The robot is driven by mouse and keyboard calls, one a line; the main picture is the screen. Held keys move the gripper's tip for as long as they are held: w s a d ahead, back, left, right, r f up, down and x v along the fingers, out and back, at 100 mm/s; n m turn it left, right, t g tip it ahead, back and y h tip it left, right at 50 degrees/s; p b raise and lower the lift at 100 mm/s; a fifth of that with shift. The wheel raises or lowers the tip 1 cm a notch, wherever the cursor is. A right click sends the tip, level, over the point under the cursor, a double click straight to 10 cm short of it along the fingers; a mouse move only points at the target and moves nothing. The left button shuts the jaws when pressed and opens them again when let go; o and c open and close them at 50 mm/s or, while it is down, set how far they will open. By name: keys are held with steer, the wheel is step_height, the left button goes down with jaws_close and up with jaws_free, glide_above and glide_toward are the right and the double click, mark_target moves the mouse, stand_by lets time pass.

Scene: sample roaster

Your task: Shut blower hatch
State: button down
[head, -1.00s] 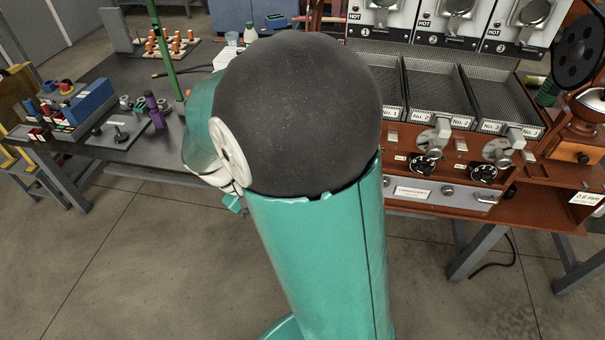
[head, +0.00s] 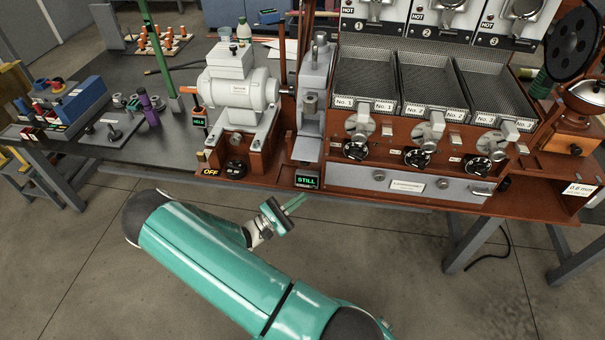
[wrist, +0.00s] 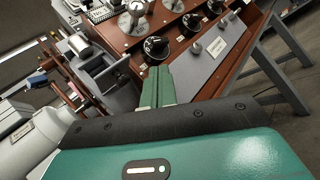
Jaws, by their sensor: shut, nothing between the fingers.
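My gripper (head: 295,203) is shut and empty, in front of the roaster's front edge and below the STILL display (head: 307,180). Its green fingers (wrist: 157,88) are together in the wrist view, near the silver front panel (wrist: 218,48). The roaster (head: 430,135) stands on the bench. A grey upright housing (head: 311,115) is at its left end, and a grey motor unit (head: 240,92) is left of that. The housing also shows in the wrist view (wrist: 100,65), with a dark recess. I cannot tell which part is the blower hatch, or how it stands.
Black dials (head: 418,158) and several levers stick out along the roaster's front. Mesh trays (head: 428,85) lie above them. A green pole (head: 160,50) and blue rack (head: 80,100) stand on the left bench. The floor (head: 80,285) in front is clear.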

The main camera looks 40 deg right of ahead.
step_height(320, 180, down, 9)
steer(key=w+d+n+t, duration=0.1)
steer(key=w+n+t, duration=0.1)
steer(key=n+t, duration=1.65)
steer(key=m+t, duration=0.2)
steer(key=t, duration=0.1)
glide_toward(307, 152)
steer(key=w+d, duration=0.3)
steer(key=shift+s+r, duration=0.1)
steer(key=shift+r, duration=0.15)
steer(key=shift+a+r, duration=0.1)
steer(key=shift+a, duration=0.05)
